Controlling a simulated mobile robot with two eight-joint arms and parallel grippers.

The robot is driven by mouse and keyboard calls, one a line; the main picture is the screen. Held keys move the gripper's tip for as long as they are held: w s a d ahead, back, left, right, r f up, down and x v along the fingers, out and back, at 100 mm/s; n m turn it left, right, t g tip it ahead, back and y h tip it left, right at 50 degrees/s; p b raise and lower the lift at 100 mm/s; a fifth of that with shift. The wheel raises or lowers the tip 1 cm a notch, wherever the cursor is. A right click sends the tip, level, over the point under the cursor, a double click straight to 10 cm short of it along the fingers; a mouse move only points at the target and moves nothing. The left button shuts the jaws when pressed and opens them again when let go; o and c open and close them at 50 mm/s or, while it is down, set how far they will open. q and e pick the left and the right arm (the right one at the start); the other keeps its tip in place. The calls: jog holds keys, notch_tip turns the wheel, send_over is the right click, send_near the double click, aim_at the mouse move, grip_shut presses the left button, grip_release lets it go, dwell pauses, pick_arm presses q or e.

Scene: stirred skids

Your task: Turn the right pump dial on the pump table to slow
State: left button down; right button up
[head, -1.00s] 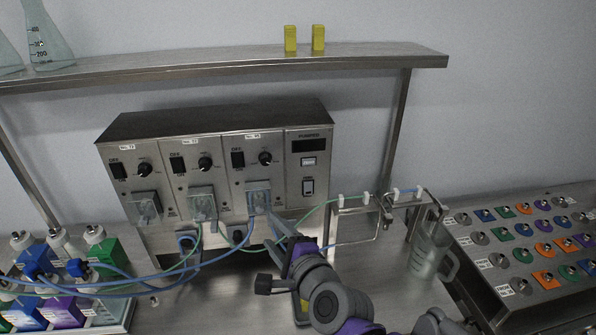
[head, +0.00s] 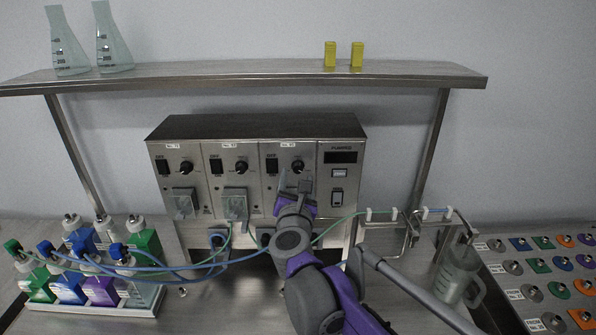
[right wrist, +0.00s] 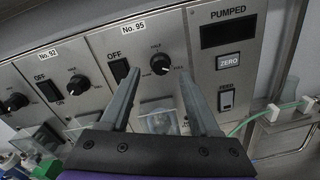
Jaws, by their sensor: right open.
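The pump box (head: 337,220) stands on the steel table and has three pump panels. The right pump dial (head: 298,166) is a black knob on the panel marked No. 95. It also shows in the right wrist view (right wrist: 161,64), with HALF printed above it; I cannot tell its exact setting. My right gripper (head: 295,181) is in front of that panel, just below the dial in the head view. In the right wrist view its open fingers (right wrist: 156,76) stand either side of the dial, with nothing between them. I cannot tell whether they touch it. My left gripper is not in view.
A black OFF switch (right wrist: 119,70) is left of the dial. A clear pump head (right wrist: 158,122) is below it. Blue and green tubes (head: 180,268) run left to bottles (head: 100,290). A tube stand (head: 385,238) and beaker (head: 458,275) are on the right.

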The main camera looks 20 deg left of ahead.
aim_at(297, 170)
jog(key=shift+x, duration=1.7)
grip_shut()
